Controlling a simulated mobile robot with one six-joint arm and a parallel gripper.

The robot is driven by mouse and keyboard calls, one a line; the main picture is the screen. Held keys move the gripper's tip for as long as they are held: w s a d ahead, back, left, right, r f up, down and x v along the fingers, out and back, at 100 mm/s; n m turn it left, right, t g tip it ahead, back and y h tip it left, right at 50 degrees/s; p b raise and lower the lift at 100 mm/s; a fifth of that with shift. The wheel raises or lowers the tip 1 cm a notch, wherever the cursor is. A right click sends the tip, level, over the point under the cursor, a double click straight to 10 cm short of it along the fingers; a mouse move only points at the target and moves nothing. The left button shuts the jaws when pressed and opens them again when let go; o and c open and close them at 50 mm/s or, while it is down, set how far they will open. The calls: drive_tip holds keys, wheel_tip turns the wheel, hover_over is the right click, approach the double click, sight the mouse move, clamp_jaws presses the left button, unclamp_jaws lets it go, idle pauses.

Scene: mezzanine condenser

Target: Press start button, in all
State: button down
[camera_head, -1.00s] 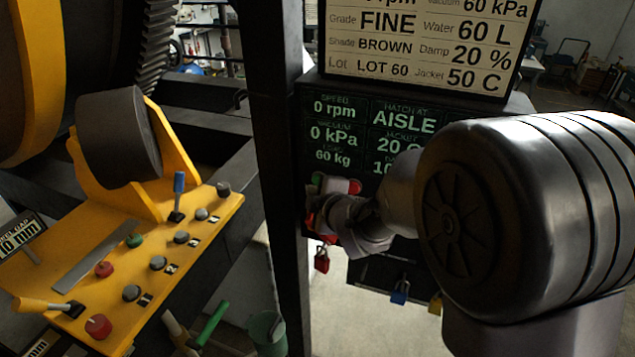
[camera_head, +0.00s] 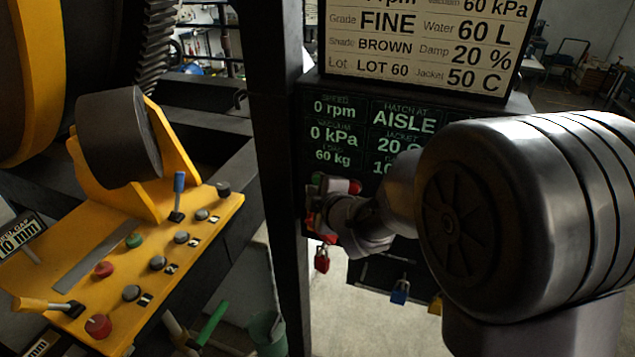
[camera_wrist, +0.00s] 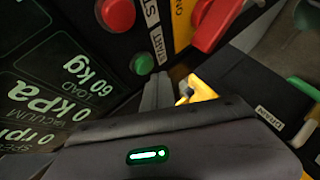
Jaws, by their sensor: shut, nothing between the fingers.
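The green START button (camera_wrist: 142,63) is on the dark panel in the wrist view, beside its START label (camera_wrist: 158,46). The red STOP button (camera_wrist: 115,14) is above it. My gripper (camera_wrist: 158,90) is shut and empty, with its grey fingertips close to the START button, below and to its right. I cannot tell whether they touch the panel. In the head view my gripper (camera_head: 322,207) is at the lower left of the black display panel (camera_head: 345,120), and the START button cannot be made out there. The display reads 0 rpm, 0 kPa and 60 kg.
A red handle (camera_wrist: 214,25) on a yellow plate is close to the right of the fingers. Red (camera_head: 322,259) and blue (camera_head: 400,291) padlocks hang below the panel. A dark post (camera_head: 275,150) and a yellow control console (camera_head: 150,270) stand to the left.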

drive_tip(key=shift+w, duration=0.15)
drive_tip(key=shift+w+d+b, duration=0.15)
drive_tip(key=shift+w+b, duration=0.15)
drive_tip(key=shift+w+d, duration=0.1)
drive_tip(key=shift+w, duration=0.3)
idle(0.7)
drive_tip(key=shift+s+b, duration=0.15)
drive_tip(key=shift+b, duration=0.15)
drive_tip(key=shift+s+a+b, duration=0.25)
drive_tip(key=shift+s+b, duration=0.35)
drive_tip(key=shift+s, duration=0.1)
drive_tip(key=shift+f, duration=0.1)
drive_tip(key=shift+s+a+b, duration=0.3)
drive_tip(key=shift+s+b, duration=0.4)
drive_tip(key=shift+s, duration=0.1)
drive_tip(key=shift+s+a+b, duration=0.25)
drive_tip(key=shift+s+b, duration=0.4)
drive_tip(key=shift+s, duration=0.1)
drive_tip(key=shift+s+a+b, duration=0.3)
drive_tip(key=shift+s+b, duration=0.4)
drive_tip(key=shift+s, duration=0.1)
